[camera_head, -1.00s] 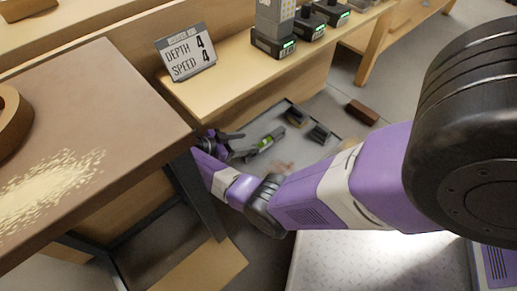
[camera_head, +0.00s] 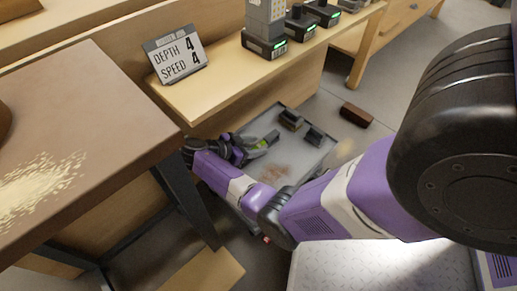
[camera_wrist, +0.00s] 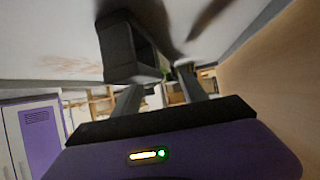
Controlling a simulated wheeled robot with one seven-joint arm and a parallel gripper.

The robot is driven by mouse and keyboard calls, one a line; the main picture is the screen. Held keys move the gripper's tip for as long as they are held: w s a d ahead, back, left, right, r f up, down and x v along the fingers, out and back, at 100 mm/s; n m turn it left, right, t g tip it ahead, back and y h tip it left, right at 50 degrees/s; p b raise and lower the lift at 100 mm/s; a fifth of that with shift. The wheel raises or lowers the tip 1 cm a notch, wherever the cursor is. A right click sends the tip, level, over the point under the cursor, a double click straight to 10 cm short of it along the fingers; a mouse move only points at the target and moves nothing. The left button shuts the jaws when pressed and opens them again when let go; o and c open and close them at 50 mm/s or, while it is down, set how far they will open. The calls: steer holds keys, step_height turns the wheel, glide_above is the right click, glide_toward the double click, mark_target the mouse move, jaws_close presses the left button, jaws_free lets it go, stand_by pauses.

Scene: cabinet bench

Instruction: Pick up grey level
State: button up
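The grey level (camera_head: 264,142), with a bright green part, is in the shallow grey tray (camera_head: 310,154) on the floor under the bench. My gripper (camera_head: 238,150) is low at the tray's left side, right beside the level's near end and partly covering it.
Two small dark blocks (camera_head: 291,119) (camera_head: 314,136) are in the tray. A brown brick (camera_head: 356,115) lies on the floor to its right. The bench shelf (camera_head: 215,93) overhangs the tray's back left, and a dark table leg (camera_head: 187,200) stands close to my arm.

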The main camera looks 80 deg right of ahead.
jaws_close()
steer(key=shift+r, duration=0.1)
